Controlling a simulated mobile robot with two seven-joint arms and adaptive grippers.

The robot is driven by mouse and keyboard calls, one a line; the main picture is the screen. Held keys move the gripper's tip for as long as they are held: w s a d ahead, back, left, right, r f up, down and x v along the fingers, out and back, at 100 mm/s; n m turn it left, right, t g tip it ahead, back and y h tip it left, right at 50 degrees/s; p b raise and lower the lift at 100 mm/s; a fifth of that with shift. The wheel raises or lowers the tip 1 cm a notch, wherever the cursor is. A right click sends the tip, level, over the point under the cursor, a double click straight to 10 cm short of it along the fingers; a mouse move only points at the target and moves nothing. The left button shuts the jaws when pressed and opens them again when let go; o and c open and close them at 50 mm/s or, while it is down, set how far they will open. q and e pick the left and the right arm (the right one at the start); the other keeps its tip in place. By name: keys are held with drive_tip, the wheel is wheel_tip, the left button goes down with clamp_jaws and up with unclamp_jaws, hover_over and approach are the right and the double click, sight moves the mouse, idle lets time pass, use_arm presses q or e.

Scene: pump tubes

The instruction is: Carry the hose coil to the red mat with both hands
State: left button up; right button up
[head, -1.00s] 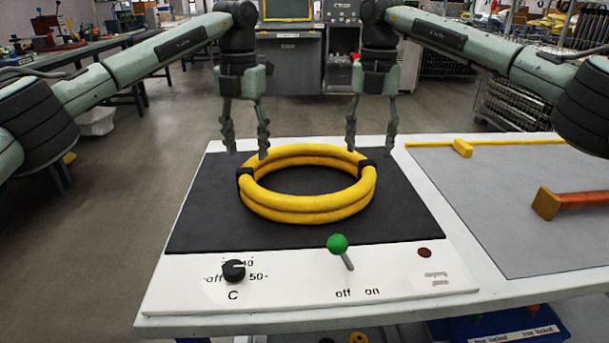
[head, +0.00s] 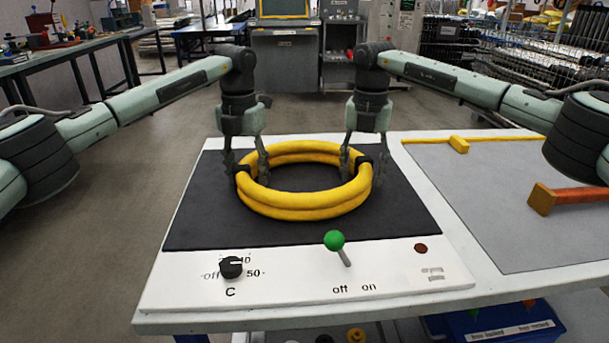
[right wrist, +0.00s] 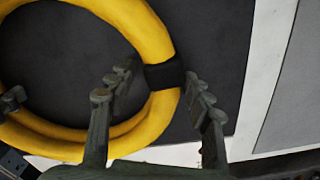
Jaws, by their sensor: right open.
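The yellow hose coil (head: 305,208) lies flat on the black pad, with black bands at its left and right sides. My left gripper (head: 247,174) is open, pointing down, its fingers astride the left band. My right gripper (head: 364,173) is open, pointing down, its fingers astride the right band. In the right wrist view, the right fingers (right wrist: 158,90) stand apart on either side of the black band (right wrist: 163,74) of the coil (right wrist: 150,32). A left gripper finger shows at that view's left edge. No red mat shows in these frames.
The black pad (head: 205,225) is on a white panel with a black dial (head: 231,267), a green-knobbed lever (head: 335,241) and a dark red button (head: 420,248). A grey surface (head: 480,205) at right holds an orange-brown bar (head: 570,196) and a yellow strip (head: 500,138).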

use_arm(q)
clamp_jaws()
use_arm(e)
clamp_jaws()
use_arm(q)
drive_tip(key=shift+r, duration=0.15)
use_arm(e)
drive_tip(key=shift+r, duration=0.15)
